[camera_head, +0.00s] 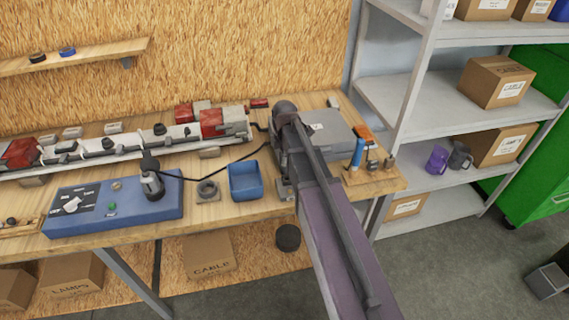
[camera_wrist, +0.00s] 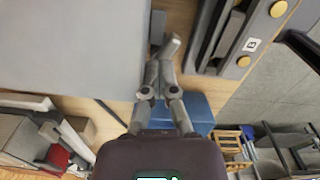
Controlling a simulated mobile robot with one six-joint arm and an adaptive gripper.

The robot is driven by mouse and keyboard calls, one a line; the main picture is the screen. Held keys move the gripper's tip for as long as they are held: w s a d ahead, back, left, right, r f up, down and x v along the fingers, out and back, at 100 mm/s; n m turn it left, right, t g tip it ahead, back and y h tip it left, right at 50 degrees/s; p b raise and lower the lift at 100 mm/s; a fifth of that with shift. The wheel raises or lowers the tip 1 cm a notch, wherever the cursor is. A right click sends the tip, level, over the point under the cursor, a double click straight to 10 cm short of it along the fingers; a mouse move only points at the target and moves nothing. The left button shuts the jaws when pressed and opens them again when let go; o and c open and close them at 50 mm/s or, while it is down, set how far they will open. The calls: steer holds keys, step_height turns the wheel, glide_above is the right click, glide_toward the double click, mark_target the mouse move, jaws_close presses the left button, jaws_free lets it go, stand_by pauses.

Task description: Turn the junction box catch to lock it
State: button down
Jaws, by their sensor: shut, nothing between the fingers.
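The grey junction box (camera_head: 336,142) stands on the right part of the workbench, partly hidden behind my arm. In the wrist view, a large flat grey surface (camera_wrist: 70,45), probably the box, fills the upper left. My gripper (camera_wrist: 160,72) is shut and empty, its fingertips close beside the right edge of that surface. A small grey piece (camera_wrist: 171,46) lies at the fingertips, with a dark part just above it. I cannot tell for certain whether this is the catch, or whether the fingers touch it. In the head view, my arm hides the gripper and the catch.
A blue tray (camera_head: 246,182) and a blue control box (camera_head: 112,205) stand left of the junction box. A small wooden rack with tools (camera_head: 372,172) is on its right. In the wrist view, a grey part with brass-coloured knobs and a "B" label (camera_wrist: 251,44) is close on the right.

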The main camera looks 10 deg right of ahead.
steer(key=shift+w+f+n, duration=0.1)
steer(key=shift+f+n, duration=0.05)
steer(key=shift+n, duration=0.25)
steer(key=shift+d+n, duration=0.1)
steer(key=shift+n, duration=2.4)
steer(key=c, duration=1.4)
jaws_free()
steer(key=c, duration=0.8)
jaws_free()
steer(key=shift+w, duration=0.1)
